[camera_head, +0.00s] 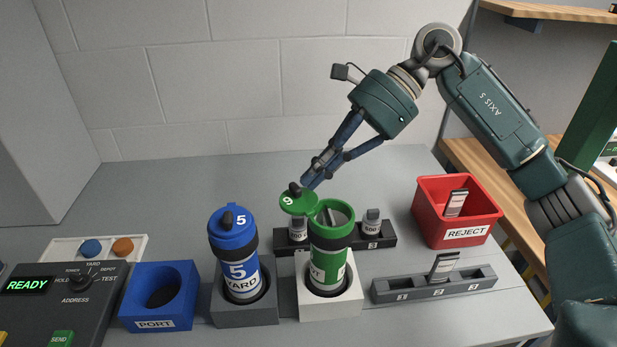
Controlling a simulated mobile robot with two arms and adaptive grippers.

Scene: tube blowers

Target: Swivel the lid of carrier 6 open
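Carrier 6 is a green-topped tube (330,262) standing upright in a white holder block (329,307). Its green lid (298,203), marked with its number, is swung out to the left of the mouth, and part of the dark opening shows. My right gripper (309,182) points down to the left, with its fingertips at or just beside the dark knob (294,188) on the lid. I cannot tell whether the fingers touch or grip the knob. My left gripper is not in view.
Blue carrier 5 (233,252) stands close on the left in a grey holder, its lid closed. A blue port block (157,297) and a control panel (75,300) are farther left. A dark rack (377,243) is behind. A red reject bin (458,213) and grey rack (432,288) are right.

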